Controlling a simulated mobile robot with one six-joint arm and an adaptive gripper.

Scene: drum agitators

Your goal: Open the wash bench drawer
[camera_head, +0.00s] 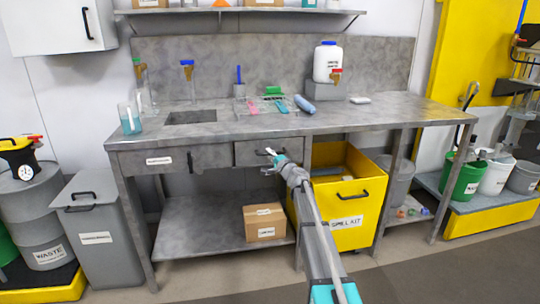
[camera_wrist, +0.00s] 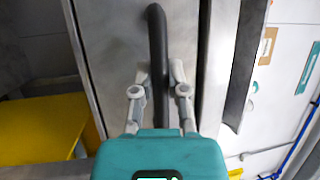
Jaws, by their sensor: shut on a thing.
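The grey metal wash bench (camera_head: 330,122) stands along the wall. The right drawer (camera_head: 250,153) sits under its top, and my arm hides part of its front. In the wrist view, the drawer front (camera_wrist: 112,60) carries a black bar handle (camera_wrist: 157,45). My gripper (camera_head: 275,158) is at this drawer, and its two fingers (camera_wrist: 159,82) are closed on the handle from both sides. I cannot tell whether the drawer is slightly out. A left drawer (camera_head: 220,157) with a label and a black handle looks shut.
A yellow spill kit bin (camera_head: 325,212) stands under the bench, close right of my arm. A cardboard box (camera_head: 264,222) lies on the lower shelf (camera_head: 195,232). A grey bin (camera_head: 95,238) stands left. The floor in front of the bench is clear.

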